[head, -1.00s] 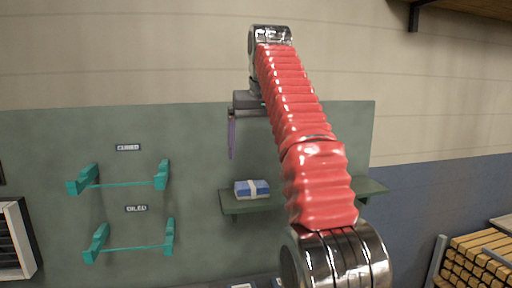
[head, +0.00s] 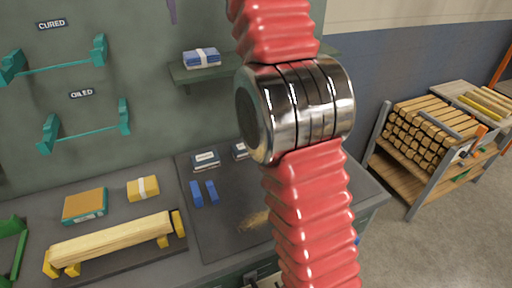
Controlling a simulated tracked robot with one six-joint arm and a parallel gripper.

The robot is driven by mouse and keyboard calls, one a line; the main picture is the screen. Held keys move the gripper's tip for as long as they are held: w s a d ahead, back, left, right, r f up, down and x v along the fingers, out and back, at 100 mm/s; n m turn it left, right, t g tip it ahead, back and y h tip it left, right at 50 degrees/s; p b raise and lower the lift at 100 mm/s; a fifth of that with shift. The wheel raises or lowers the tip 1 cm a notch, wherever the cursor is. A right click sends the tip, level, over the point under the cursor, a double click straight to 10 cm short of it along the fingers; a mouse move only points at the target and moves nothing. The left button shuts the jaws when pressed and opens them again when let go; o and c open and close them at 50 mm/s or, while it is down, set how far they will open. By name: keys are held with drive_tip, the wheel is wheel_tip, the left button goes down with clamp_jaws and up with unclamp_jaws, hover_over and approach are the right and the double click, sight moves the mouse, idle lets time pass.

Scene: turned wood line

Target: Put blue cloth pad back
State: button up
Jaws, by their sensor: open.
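A blue cloth pad (head: 202,58) with a pale band around it lies on the narrow green shelf (head: 225,72) on the back panel. My gripper shows only as one purple finger (head: 171,10) at the top edge, left of and above the pad. The rest of my gripper is out of the picture or behind my red-sleeved arm. The visible finger is apart from the pad, and nothing is seen held.
A yellow banded pad (head: 143,189), an orange-topped box (head: 85,206) and a squared timber (head: 110,242) on yellow supports lie on the bench. Two blue blocks (head: 203,192) stand on the dark mat. Teal brackets (head: 85,126) stick out from the panel. A wood rack (head: 425,140) stands right.

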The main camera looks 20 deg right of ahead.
drive_tip(key=s+f+t, duration=0.1)
drive_tip(key=s+f, duration=3)
drive_tip(key=s, duration=0.1)
drive_tip(key=shift+s+a+f, duration=0.15)
drive_tip(key=shift+a+f, duration=0.15)
